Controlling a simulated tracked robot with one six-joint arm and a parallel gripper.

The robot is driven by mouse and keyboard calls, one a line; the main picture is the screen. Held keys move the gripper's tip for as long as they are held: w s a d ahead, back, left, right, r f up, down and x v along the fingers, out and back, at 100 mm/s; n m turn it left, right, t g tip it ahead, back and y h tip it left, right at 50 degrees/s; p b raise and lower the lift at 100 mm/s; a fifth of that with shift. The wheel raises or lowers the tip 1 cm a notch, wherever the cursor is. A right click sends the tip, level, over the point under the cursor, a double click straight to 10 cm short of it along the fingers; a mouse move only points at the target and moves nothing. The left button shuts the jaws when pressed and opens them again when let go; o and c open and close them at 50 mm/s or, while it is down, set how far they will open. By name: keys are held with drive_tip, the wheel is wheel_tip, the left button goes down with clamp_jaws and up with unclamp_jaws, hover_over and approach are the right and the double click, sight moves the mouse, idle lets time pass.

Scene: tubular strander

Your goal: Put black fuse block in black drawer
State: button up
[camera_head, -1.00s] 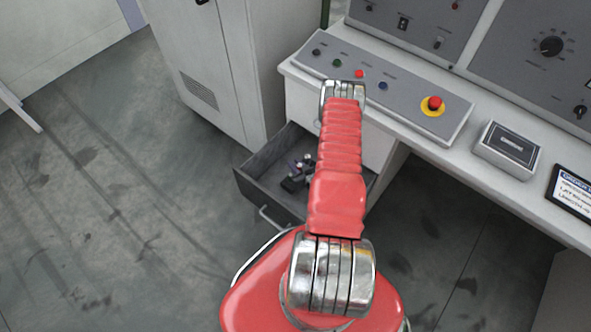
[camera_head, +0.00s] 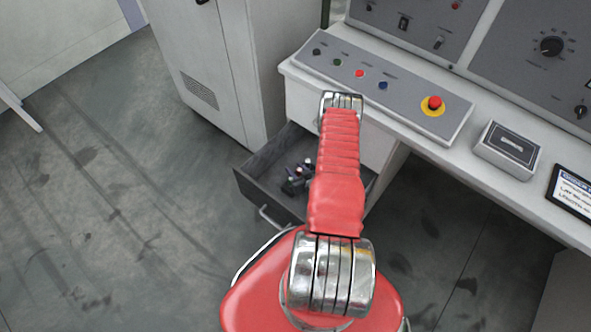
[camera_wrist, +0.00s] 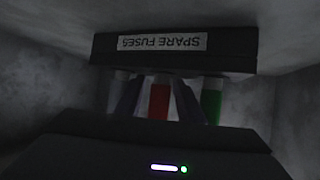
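The black fuse block (camera_wrist: 230,64) carries a label reading "SPARE FUSES", upside down in the wrist view. White, red and green fuses stand in it. In the head view the block (camera_head: 291,187) shows inside the open black drawer (camera_head: 262,197), partly behind my arm. My gripper (camera_wrist: 158,88) reaches down into the drawer, its fingers on either side of the red fuse and shut on the block. The fingertips are dark and partly hidden. The drawer's grey inner walls surround the block. I cannot tell whether the block touches the drawer floor.
The drawer sits under a white control desk (camera_head: 430,150) with buttons and a red emergency stop (camera_head: 434,103). A grey box (camera_head: 506,150) and a framed sign (camera_head: 573,190) lie on the desk. A pale cabinet (camera_head: 215,75) stands left of it. The floor at left is clear.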

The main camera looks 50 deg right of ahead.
drive_tip(key=shift+r, duration=0.1)
drive_tip(key=v, duration=1.2)
idle(0.9)
